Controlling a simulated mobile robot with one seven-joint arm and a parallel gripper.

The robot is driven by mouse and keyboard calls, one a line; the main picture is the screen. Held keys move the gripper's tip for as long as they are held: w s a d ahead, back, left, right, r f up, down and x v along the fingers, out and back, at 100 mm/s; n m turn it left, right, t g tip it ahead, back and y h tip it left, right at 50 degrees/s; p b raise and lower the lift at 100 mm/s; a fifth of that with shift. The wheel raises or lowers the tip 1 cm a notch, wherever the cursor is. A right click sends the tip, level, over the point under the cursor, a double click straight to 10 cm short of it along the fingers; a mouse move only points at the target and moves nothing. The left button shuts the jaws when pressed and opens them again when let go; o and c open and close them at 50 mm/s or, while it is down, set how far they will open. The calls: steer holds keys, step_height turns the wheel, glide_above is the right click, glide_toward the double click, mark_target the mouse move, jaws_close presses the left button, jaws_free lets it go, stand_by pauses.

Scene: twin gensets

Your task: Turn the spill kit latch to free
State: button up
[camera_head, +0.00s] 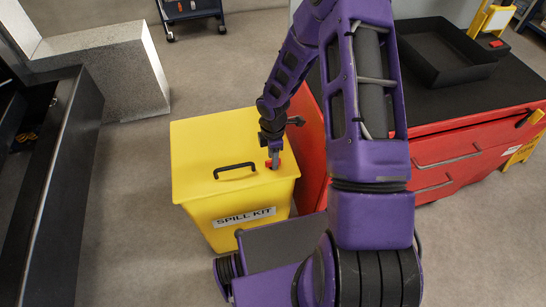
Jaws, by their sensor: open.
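The spill kit (220,195) is a yellow box with a flat lid, standing on the floor in the middle of the view. A black handle (234,168) is on its lid and a "SPILL KIT" label (244,215) is on its front. A small red part, which looks like the latch (268,164), shows at the right of the lid. My gripper (274,162) points down at this red part, its fingertips right at it. The gripper is open. The fingers partly hide the red part, and I cannot tell whether they touch it or which way it is turned.
A red drawer cabinet (440,150) with a black top stands close to the right of the box, with a black tray (447,55) on it. A grey speckled block (105,70) stands at the upper left, and a dark trough (60,190) runs along the left. Floor left of the box is clear.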

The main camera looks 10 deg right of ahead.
step_height(320, 180, up, 17)
steer(key=p, duration=0.3)
stand_by(0.4)
